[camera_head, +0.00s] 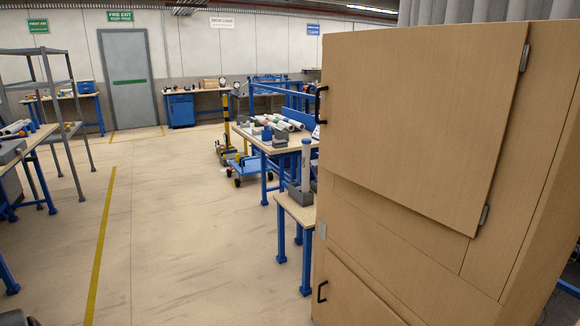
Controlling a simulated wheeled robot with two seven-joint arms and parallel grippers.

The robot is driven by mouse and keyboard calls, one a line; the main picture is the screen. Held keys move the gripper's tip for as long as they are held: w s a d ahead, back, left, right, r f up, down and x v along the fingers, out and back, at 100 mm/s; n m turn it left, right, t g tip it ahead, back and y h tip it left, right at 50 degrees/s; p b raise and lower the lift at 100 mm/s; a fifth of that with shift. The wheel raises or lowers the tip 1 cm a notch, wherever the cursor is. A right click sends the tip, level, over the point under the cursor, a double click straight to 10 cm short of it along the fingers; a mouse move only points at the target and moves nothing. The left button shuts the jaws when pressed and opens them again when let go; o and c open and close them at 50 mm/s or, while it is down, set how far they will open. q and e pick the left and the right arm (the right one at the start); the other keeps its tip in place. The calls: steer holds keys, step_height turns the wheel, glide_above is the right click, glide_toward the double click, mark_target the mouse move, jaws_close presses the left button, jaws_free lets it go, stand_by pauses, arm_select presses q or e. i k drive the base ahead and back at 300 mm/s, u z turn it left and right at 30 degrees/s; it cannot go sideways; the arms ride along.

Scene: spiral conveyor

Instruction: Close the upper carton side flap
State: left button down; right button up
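A tall tan box-like cabinet (485,268) fills the right side of the head view; no separate cardboard carton is seen. Its large upper door panel (420,115) has a black handle (321,104) at its left edge and grey hinges (524,58) along its right edge. This panel stands slightly proud of the face around it. I cannot tell whether it is fully shut. A lower panel (352,297) has its own black handle (322,291) and looks flush.
Left of the cabinet stands a blue-legged workbench (297,211), with a longer bench (262,146) of parts behind it. A metal shelf rack (60,130) stands at the left. Open floor (180,230) with a yellow line lies between. A grey door (127,80) is at the back.

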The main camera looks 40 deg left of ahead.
mark_target(416, 117)
steer(key=u, duration=1.45)
steer(key=i, duration=0.95)
steer(key=z, duration=0.6)
steer(key=i, duration=0.75)
steer(key=z, duration=0.85)
